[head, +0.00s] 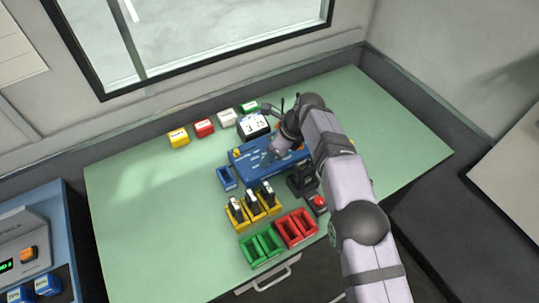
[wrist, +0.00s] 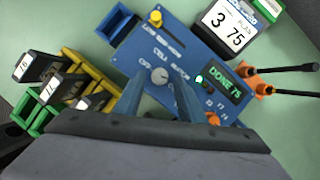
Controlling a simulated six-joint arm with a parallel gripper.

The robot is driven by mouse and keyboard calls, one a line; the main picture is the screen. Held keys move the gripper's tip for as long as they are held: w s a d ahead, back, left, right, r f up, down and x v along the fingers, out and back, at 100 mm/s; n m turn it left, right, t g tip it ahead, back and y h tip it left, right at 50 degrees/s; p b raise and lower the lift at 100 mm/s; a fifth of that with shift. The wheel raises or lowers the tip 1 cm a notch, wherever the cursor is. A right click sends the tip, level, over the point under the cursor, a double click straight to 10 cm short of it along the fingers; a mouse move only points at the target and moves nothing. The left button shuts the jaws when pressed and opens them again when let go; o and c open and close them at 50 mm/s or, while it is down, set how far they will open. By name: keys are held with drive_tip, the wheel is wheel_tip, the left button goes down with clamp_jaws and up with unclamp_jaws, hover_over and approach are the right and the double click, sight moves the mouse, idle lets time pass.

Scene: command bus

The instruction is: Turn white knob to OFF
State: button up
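The pale grey-white knob (wrist: 160,77) sits on the blue control box (wrist: 190,48), with labels around it that seem to read OFF and CELL; a third is hard to read. Which label it points at is too small to tell. My gripper (wrist: 158,90) is over the box, its two fingers apart on either side of the knob. I cannot tell whether they touch it. In the head view my gripper (head: 282,143) covers part of the blue box (head: 243,163), and the knob is not clear there.
The box's display (wrist: 231,80) reads DONE 75 in green. A meter (wrist: 229,27) showing 3 and 75 stands behind. Yellow holders with black modules (head: 254,204), green bins (head: 262,246) and red bins (head: 296,228) stand in front. The left of the green table is clear.

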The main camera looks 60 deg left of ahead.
drive_tip(key=b+v, duration=0.1)
drive_tip(key=v, duration=0.5)
drive_tip(key=shift+r+b, duration=0.2)
drive_tip(key=shift+b, duration=0.1)
drive_tip(key=s+a+r+n+b, duration=0.1)
drive_tip(key=s+r+n+b, duration=0.15)
drive_tip(key=s+b, duration=0.55)
drive_tip(key=w+f+n+t, duration=0.1)
drive_tip(key=n, duration=0.6)
drive_tip(key=w+d+n+t+p, duration=0.1)
drive_tip(key=n+t, duration=0.1)
drive_tip(key=n, duration=0.6)
drive_tip(key=w+f+n+t+p, duration=0.1)
drive_tip(key=w+n, duration=0.1)
drive_tip(key=n, duration=0.6)
drive_tip(key=shift+w+d+f+t, duration=0.1)
drive_tip(key=shift+d+f+t, duration=0.15)
drive_tip(key=shift+f+t, duration=0.05)
